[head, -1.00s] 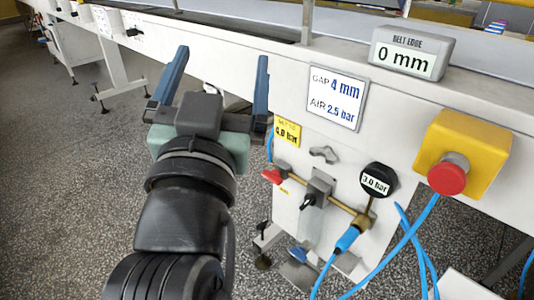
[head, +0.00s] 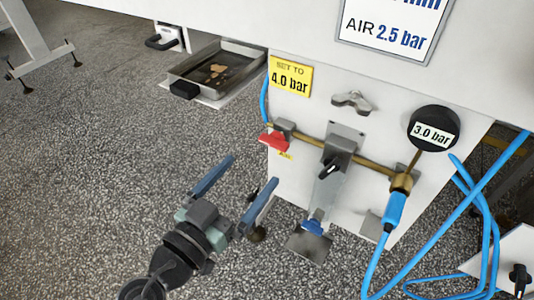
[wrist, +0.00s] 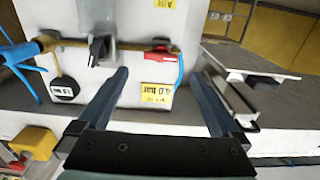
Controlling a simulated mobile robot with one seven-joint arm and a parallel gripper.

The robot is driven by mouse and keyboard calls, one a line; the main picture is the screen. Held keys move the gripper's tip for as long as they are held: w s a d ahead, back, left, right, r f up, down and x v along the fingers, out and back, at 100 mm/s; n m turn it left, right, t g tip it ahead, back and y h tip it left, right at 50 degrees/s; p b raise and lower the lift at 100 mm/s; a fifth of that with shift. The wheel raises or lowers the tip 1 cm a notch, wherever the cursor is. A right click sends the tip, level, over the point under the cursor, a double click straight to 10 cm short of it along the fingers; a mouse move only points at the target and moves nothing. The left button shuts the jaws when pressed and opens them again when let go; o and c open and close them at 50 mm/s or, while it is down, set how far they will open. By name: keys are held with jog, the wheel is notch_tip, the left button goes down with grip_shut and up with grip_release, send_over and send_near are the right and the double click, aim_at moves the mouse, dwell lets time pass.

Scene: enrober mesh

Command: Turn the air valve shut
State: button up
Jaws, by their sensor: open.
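The air valve shows as a red handle (head: 272,140) at the left end of a brass pipe (head: 375,166) on the white panel. The handle looks roughly in line with the pipe, and a small yellow tag hangs below it. In the wrist view, which is upside down, the red handle (wrist: 161,56) lies ahead between my fingers. My gripper (head: 252,170) is open and empty, below and left of the handle and apart from it. Its two blue-grey fingers also frame the panel in the wrist view (wrist: 160,76).
A regulator with a black knob (head: 328,168), a wing handle (head: 352,102), a 3.0 bar gauge (head: 433,130) and blue hoses (head: 385,245) are to the right. A yellow sign (head: 290,77) reads 4.0 bar. A tray (head: 218,68) juts out at upper left.

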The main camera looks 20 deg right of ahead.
aim_at(271, 146)
jog(key=b+x, duration=0.1)
jog(key=x, duration=0.6)
jog(key=shift+w+d+b, duration=0.25)
jog(key=shift+b, duration=0.1)
jog(key=c, duration=1.3)
